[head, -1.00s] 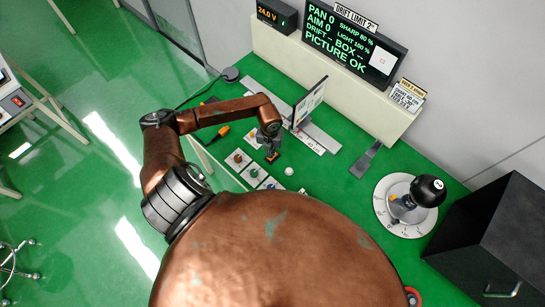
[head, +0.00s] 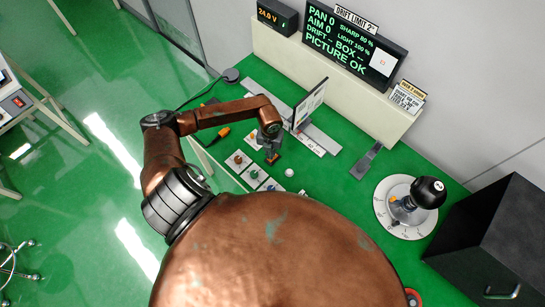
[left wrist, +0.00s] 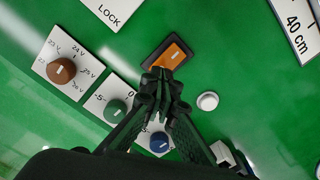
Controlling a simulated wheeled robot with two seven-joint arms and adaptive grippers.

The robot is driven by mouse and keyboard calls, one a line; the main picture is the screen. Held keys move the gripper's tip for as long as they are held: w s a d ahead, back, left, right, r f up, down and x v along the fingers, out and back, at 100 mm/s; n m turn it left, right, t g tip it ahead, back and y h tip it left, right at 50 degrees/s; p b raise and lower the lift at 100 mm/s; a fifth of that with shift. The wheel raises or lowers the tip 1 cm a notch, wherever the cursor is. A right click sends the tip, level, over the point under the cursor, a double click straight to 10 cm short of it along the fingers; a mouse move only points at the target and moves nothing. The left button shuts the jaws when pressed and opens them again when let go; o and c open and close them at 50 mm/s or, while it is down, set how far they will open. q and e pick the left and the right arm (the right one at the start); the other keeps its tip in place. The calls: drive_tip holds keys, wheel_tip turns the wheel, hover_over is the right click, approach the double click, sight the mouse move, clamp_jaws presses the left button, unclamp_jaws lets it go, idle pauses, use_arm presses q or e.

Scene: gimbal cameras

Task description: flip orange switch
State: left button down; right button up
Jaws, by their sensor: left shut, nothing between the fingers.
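The orange switch (left wrist: 176,53) is a rocker with a pale mark, set in a black frame on the green bench. In the head view the switch (head: 272,159) shows just below my left fingertips. My left gripper (left wrist: 165,84) is shut and empty, with its fingertips over the near edge of the switch in the left wrist view. I cannot tell whether they touch it. In the head view my left gripper (head: 269,145) points down at the bench. My right gripper is out of view.
Brown (left wrist: 61,71), green (left wrist: 115,111) and blue (left wrist: 160,142) knobs on white plates lie left and below. A white button (left wrist: 207,101) is right of the switch. An upright panel (head: 309,103) stands close behind my gripper. A black-knobbed dial (head: 428,191) stands right.

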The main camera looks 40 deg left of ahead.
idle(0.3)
use_arm(q)
drive_tip(key=shift+f, duration=0.35)
drive_tip(key=shift+f+b, duration=0.8)
idle(0.6)
drive_tip(key=shift+r+p, duration=2.5)
drive_tip(key=shift+r, duration=1.05)
drive_tip(key=shift+f, duration=0.1)
